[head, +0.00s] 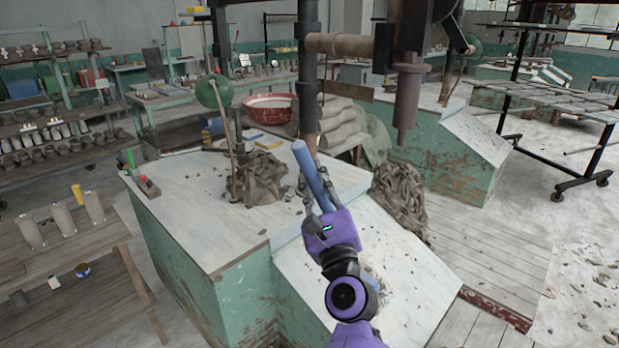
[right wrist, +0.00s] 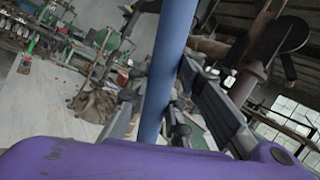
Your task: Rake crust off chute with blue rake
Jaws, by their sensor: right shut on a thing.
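My right gripper (head: 318,192) is shut on a blue rod, the handle of the blue rake (head: 308,165), above the upper end of the sloping chute. The handle also runs between the fingers in the right wrist view (right wrist: 168,75), tilted slightly. The rake's head is hidden behind my purple gripper body and wrist. The pale chute (head: 330,285) slopes down toward the lower right from the green-sided bench. Small brown crumbs of crust (head: 378,272) lie on it, partly covered by my wrist. My left gripper is not in view.
The bench top (head: 205,205) holds a heap of grey-brown cloth (head: 257,178); another heap (head: 400,195) lies right of the chute. A dark vertical post (head: 308,75) and machine parts stand close behind my gripper. Wooden boards (head: 490,270) lie right of the chute.

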